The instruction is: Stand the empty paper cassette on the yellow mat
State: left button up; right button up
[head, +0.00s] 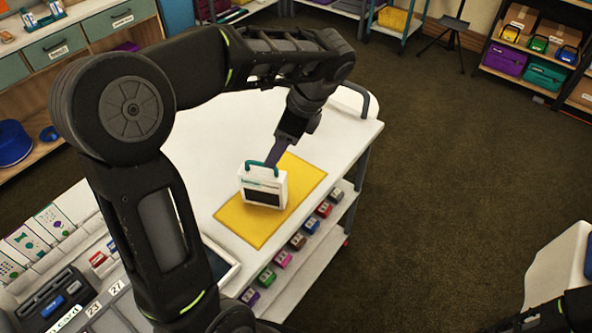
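The paper cassette (264,188) is a white box with a teal carrying handle on top and a dark window in its front face. It is upright over the middle of the yellow mat (300,176), on the white cart top. Its base looks to be at the mat, though I cannot tell a small gap from contact. My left gripper (271,162) reaches down from behind, its fingers at the teal handle and apparently shut on it. The far finger is hidden. A dark part of my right arm shows at the bottom right corner; its gripper (515,322) is too cut off to read.
Small coloured boxes (298,241) line the shelf below the cart's right edge. Cards (54,222) and a dark tray stand at the lower left. A white surface (562,268) is at the right. Open carpet lies right of the cart.

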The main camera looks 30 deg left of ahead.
pick_arm(q)
jog(key=s+d+f+n+h, duration=0.1)
jog(key=d+f+n+h, duration=0.15)
jog(key=d+f, duration=0.7)
jog(key=s+d+f+n+h, duration=0.1)
jog(key=d+f+h, duration=0.35)
jog(key=f, duration=0.75)
jog(key=s+d+f+n+t, duration=0.1)
jog(key=s+d+f+n, duration=0.4)
jog(key=s+f+n, duration=0.1)
jog(key=s+d+f+n+h, duration=0.1)
jog(key=s+d+f+n, duration=0.5)
jog(key=f, duration=0.4)
jog(key=shift+s+d+n+t, duration=0.25)
jog(key=shift+s+n+t, duration=0.2)
jog(key=shift+s, duration=0.5)
jog(key=shift+f, duration=0.1)
jog(key=shift+w+f+b, duration=0.1)
jog(key=shift+f+b, duration=0.55)
jog(key=shift+b, duration=0.05)
jog(key=shift+r, duration=0.15)
jog(key=shift+c, duration=0.5)
